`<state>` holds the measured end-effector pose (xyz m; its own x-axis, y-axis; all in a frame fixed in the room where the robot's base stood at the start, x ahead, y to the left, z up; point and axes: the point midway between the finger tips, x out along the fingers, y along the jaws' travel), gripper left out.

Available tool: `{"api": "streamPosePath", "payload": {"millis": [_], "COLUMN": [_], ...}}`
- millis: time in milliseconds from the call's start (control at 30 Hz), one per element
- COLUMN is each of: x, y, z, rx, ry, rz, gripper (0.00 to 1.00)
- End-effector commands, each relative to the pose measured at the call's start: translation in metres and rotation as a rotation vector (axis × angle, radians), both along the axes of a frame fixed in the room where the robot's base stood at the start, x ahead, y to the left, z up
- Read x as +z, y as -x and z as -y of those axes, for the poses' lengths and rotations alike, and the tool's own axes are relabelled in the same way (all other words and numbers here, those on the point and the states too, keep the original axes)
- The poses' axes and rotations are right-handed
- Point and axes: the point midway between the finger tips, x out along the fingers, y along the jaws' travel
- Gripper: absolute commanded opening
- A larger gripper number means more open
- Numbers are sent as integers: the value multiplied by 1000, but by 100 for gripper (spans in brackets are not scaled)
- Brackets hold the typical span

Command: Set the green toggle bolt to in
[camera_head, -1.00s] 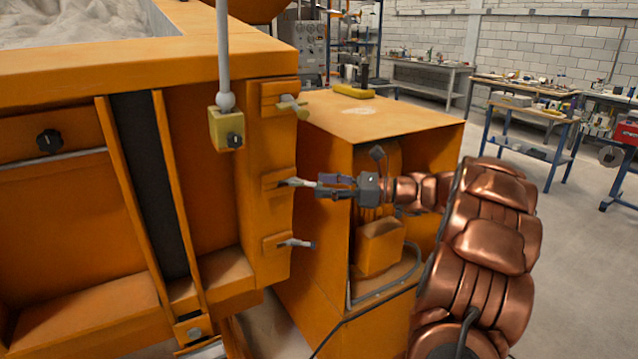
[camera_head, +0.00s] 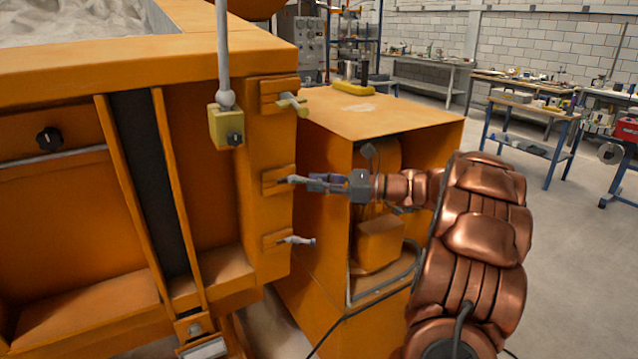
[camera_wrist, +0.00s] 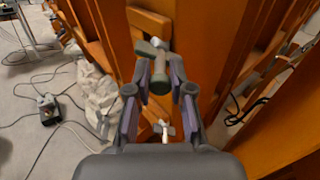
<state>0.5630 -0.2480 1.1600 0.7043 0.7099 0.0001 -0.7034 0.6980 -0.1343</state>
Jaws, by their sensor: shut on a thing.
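Three toggle bolts sit one above another on the orange panel's edge. The middle one, the green toggle bolt (camera_head: 291,180), looks grey in the head view and dull grey-green in the wrist view (camera_wrist: 160,76). My gripper (camera_head: 314,182) reaches it from the right, and its fingers (camera_wrist: 160,88) are shut on its handle. The fingers hide part of the handle. The bolt's set position cannot be told clearly.
The upper toggle bolt (camera_head: 292,103) has a yellowish end. The lower, pale bolt (camera_head: 295,240) sticks out rightward below my gripper. An orange cabinet (camera_head: 385,118) with an open front stands close behind my arm. A yellow block (camera_head: 226,126) hangs on a rod nearby.

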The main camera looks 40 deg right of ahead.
Motion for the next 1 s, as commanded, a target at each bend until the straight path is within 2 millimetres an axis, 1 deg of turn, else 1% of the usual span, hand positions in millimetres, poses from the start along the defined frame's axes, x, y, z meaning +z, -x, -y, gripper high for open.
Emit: {"api": "streamPosePath", "payload": {"millis": [600,800,1000], "x": [0,-2,-3], "y": [1,4,9], "z": [-1,-6,-12], "rx": [-11,-53,-133], "ry": [-3,-14,-27], "rz": [-1,1,3], "gripper": [0,0,0]}}
